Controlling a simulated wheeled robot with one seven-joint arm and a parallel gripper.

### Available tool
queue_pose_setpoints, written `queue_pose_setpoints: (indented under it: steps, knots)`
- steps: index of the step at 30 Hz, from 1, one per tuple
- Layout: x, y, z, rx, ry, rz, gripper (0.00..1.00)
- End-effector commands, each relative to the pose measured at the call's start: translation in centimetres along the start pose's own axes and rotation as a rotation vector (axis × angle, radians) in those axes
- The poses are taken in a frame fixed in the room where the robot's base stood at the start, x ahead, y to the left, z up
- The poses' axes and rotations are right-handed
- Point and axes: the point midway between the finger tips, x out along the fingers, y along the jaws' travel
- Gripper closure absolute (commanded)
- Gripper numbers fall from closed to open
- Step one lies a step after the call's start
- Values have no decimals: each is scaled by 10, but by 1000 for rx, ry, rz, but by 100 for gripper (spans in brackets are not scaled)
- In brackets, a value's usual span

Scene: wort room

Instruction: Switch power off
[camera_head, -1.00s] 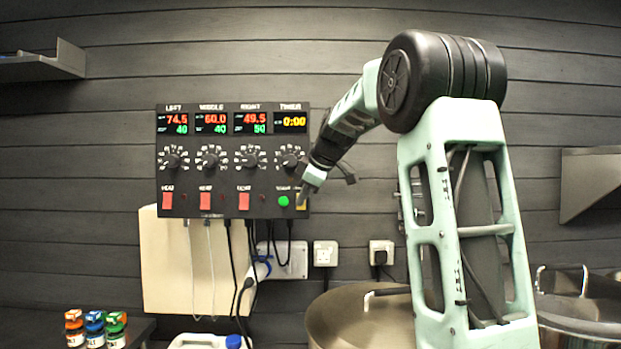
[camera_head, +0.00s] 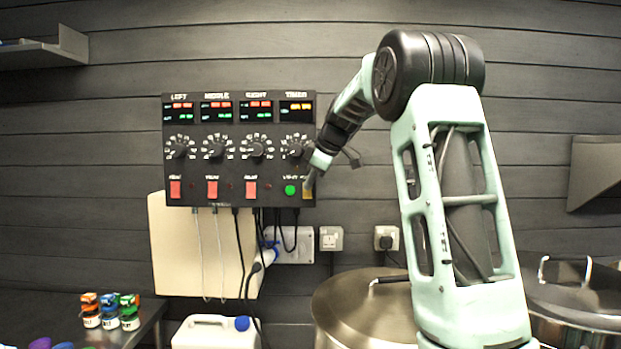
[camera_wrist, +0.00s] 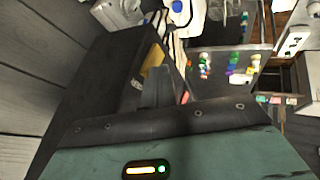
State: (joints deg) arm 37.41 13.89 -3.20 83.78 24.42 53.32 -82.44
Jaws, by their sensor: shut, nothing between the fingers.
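A black control panel (camera_head: 238,165) hangs on the dark plank wall, with displays labelled left, middle, right and timer above a row of dials. Along its lower edge are red switches (camera_head: 212,189), a round green button (camera_head: 290,189) and a yellow switch (camera_head: 307,191) at the right corner. My gripper (camera_head: 311,182) is shut and empty, its tip at the yellow switch and partly covering it. In the wrist view the yellow switch (camera_wrist: 152,66) shows close beside the dark fingers; whether they touch it I cannot tell.
Cables hang below the panel in front of a cream board (camera_head: 178,250). Wall sockets (camera_head: 331,238) sit under it to the right. A large steel pot (camera_head: 365,305) stands below my arm. A white jug (camera_head: 213,332) and small jars (camera_head: 110,312) are lower left.

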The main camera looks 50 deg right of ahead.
Motion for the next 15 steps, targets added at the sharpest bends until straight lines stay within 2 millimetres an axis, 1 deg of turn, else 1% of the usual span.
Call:
queue_pose_setpoints:
  steps: [6, 15]
  knots:
    - [-2, 1, -1, -1, 0, 2, 100]
    - [-12, 6, -7, -2, 1, 2, 100]
